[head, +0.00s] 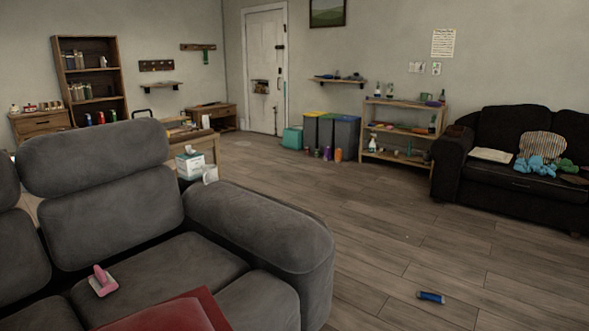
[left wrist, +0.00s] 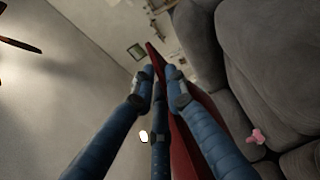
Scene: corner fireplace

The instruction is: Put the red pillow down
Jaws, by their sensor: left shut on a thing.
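The red pillow (head: 170,315) shows at the bottom edge of the head view, in front of the grey sofa's seat (head: 160,268). Only its upper part is in the picture. In the left wrist view the pillow (left wrist: 183,150) is a thin red edge between the blue fingers of my left gripper (left wrist: 160,88), which is shut on it. The grey sofa cushions (left wrist: 215,75) are at the right of that view. I cannot tell whether the pillow touches the sofa. My left gripper is outside the head view. My right gripper is in neither view.
A pink-handled brush (head: 103,281) lies on the sofa seat, left of the pillow. The sofa's armrest (head: 262,228) rises to the right. A blue cylinder (head: 430,297) lies on the wooden floor, which is mostly clear. A black sofa (head: 520,180) stands far right.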

